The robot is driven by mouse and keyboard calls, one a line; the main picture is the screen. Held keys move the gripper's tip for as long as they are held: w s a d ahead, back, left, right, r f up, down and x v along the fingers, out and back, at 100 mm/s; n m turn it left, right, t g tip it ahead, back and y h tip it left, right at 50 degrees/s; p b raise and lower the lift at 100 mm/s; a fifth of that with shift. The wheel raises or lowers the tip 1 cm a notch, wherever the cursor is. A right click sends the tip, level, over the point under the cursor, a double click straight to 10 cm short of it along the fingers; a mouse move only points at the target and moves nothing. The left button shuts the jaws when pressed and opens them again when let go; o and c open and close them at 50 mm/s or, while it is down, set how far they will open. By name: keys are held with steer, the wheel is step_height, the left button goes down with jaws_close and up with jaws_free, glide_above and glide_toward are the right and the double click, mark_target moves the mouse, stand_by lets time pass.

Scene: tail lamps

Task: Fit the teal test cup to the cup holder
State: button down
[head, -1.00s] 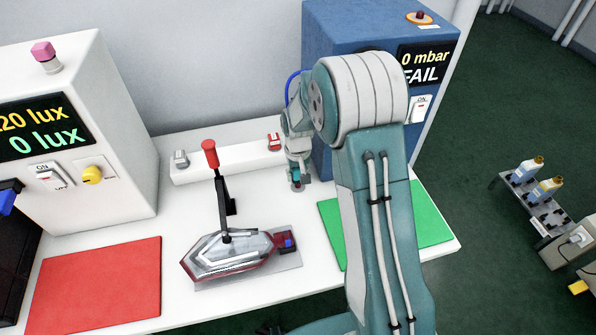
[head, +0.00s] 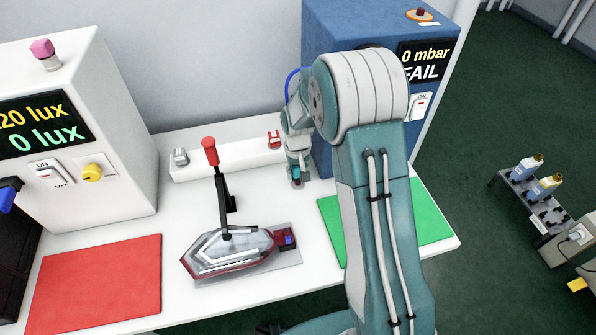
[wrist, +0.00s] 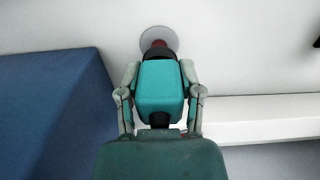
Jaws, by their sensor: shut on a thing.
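My gripper (wrist: 160,72) is shut on the teal test cup (wrist: 160,90), its two fingers on either side of the teal block. Beyond the block are a dark collar, a small red part and a pale round disc. In the head view my gripper (head: 298,160) points down beside the blue cabinet, with the disc end over the white bench. I cannot tell whether the disc touches the bench. I cannot surely make out the cup holder; a white ledge (head: 225,163) at the back carries a grey fitting (head: 181,158) and a red fitting (head: 274,140).
The blue cabinet (head: 345,30) reads FAIL. A tail lamp (head: 230,253) lies under a red-handled clamp (head: 210,152) at the middle. A red mat (head: 95,285) and a green mat (head: 432,215) flank it. A white lux-meter cabinet (head: 110,110) stands left.

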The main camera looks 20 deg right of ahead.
steer(key=shift+f, duration=0.2)
steer(key=shift+f, duration=1.05)
steer(key=shift+c, duration=0.9)
jaws_free()
step_height(320, 180, up, 12)
steer(key=shift+f, duration=0.1)
